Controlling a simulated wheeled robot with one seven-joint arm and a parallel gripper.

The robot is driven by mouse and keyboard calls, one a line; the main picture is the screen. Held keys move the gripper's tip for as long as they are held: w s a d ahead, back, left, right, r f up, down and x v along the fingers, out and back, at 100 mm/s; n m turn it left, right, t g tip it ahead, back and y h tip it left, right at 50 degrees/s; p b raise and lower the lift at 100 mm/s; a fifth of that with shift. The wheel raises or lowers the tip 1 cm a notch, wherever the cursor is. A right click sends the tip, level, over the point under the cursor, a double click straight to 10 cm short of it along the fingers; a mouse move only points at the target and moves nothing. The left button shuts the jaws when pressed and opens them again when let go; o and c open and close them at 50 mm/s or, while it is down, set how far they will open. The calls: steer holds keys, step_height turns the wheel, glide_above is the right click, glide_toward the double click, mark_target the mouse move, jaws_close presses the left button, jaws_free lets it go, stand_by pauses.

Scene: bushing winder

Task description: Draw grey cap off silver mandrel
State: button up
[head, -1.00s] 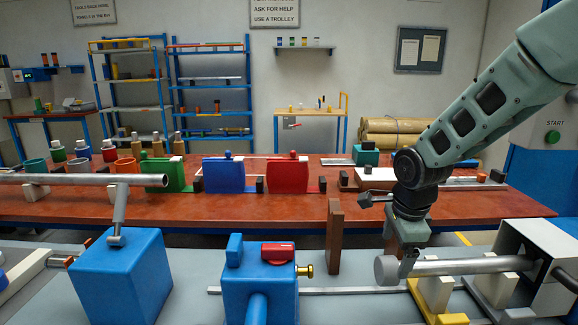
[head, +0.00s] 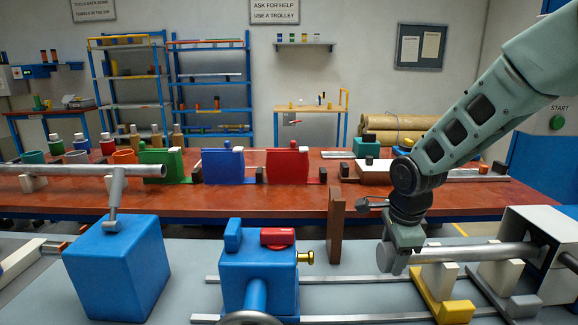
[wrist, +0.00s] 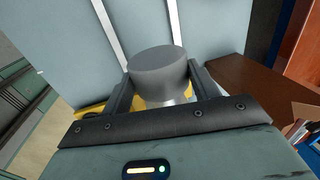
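The grey cap (head: 384,257) sits on the left end of the silver mandrel (head: 475,254), which lies level across white blocks. My gripper (head: 397,262) is at the cap end, reaching down from above. In the wrist view the cap (wrist: 158,72) lies between my two fingers (wrist: 160,88), one close on each side. Whether they press on it cannot be told. A short bright piece of the mandrel (wrist: 168,101) shows just behind the cap; the rest is hidden by my gripper.
A yellow-based support (head: 455,312) and a white box-shaped housing (head: 545,228) hold the mandrel. Two rails (head: 345,279) run left to a blue block (head: 262,275) with a red part on top. A brown upright post (head: 335,225) stands left of my gripper.

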steer(key=shift+c, duration=1.2)
steer(key=shift+a+b, duration=0.35)
steer(key=shift+a, duration=1.8)
steer(key=shift+r, duration=0.1)
step_height(320, 180, up, 8)
steer(key=p, duration=0.6)
steer(key=shift+s, duration=0.1)
